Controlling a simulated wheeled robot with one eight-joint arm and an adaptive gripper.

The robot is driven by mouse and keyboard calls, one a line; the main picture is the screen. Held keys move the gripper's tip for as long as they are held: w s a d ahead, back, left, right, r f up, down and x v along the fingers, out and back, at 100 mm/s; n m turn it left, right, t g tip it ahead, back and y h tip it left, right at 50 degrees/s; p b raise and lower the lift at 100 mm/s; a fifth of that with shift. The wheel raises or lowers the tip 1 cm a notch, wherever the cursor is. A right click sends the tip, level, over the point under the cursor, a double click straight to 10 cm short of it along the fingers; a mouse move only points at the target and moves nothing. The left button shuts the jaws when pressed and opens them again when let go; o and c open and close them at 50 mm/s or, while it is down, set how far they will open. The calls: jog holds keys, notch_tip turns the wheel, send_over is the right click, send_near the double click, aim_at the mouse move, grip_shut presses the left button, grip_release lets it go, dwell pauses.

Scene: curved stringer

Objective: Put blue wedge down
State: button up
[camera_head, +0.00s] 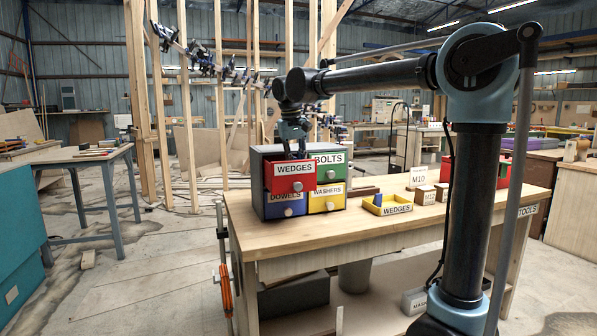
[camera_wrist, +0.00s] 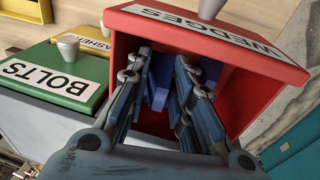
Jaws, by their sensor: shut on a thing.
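My gripper (camera_head: 297,152) points down into the open red drawer (camera_head: 291,176) labelled WEDGES, at the top left of the small drawer cabinet. In the wrist view, the fingers of my gripper (camera_wrist: 158,100) are inside the red drawer (camera_wrist: 262,88), shut on a blue wedge (camera_wrist: 157,82). The wedge is mostly hidden by the fingers, and I cannot tell whether it touches the drawer floor. More blue shows behind the right finger. A yellow tray (camera_head: 396,209) labelled WEDGES stands on the bench, with a blue piece (camera_head: 378,200) at its left end.
The grey cabinet (camera_head: 257,185) also has green BOLTS (camera_head: 332,166), blue DOWELS (camera_head: 286,203) and yellow WASHERS (camera_head: 327,198) drawers. Small wooden blocks and an M10 sign (camera_head: 417,177) stand right of the tray. The bench front (camera_head: 330,230) is clear.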

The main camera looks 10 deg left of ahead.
jog(key=shift+f, duration=0.85)
jog(key=shift+f, duration=0.5)
jog(key=o, duration=0.6)
jog(key=r, duration=0.4)
jog(key=s+r, duration=0.1)
jog(key=r, duration=0.3)
jog(key=a+r, duration=0.1)
jog(key=r, duration=0.4)
jog(key=shift+s, duration=0.4)
jog(key=shift+d+f, duration=0.1)
